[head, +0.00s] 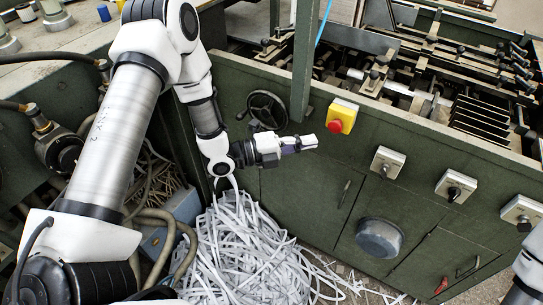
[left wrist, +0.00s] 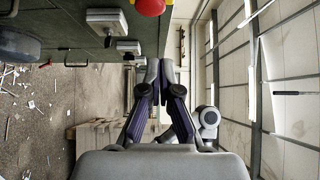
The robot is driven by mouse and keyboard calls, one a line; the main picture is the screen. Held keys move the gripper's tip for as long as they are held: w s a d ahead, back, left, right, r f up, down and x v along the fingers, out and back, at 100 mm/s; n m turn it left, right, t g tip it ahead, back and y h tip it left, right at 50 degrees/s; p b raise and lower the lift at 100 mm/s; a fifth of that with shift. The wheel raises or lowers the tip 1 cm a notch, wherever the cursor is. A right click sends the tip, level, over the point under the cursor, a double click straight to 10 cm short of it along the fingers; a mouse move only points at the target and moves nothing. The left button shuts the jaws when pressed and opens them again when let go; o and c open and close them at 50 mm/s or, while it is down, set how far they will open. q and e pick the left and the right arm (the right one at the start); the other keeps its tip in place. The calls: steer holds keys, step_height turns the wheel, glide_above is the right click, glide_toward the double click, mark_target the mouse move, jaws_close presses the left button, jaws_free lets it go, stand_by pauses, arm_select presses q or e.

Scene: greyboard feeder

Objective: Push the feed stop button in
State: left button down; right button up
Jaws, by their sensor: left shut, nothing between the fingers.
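The feed stop button is a red round knob (head: 335,126) on a yellow box (head: 343,113) on the green machine's front panel. My left gripper (head: 311,142) is shut and empty. Its fingertips lie just left of and a little below the button in the head view, with a small gap between. In the left wrist view the red button (left wrist: 150,6) shows at the top edge, cut off, above the closed fingertips (left wrist: 160,68). My right gripper is not seen; only part of my right arm shows at the head view's right edge.
Switch boxes (head: 387,162) and (head: 456,186) stick out of the panel right of the button. A black handwheel (head: 267,110) is to its left. A round grey cap (head: 379,238) sits lower. Paper strips (head: 245,255) heap on the floor below. A green post (head: 304,60) rises behind the gripper.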

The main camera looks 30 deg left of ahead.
arm_select(q)
steer(key=f+v, duration=0.1)
steer(key=v, duration=0.5)
steer(key=shift+w+a, duration=0.25)
steer(key=shift+a, duration=0.25)
steer(key=shift+s+r, duration=0.1)
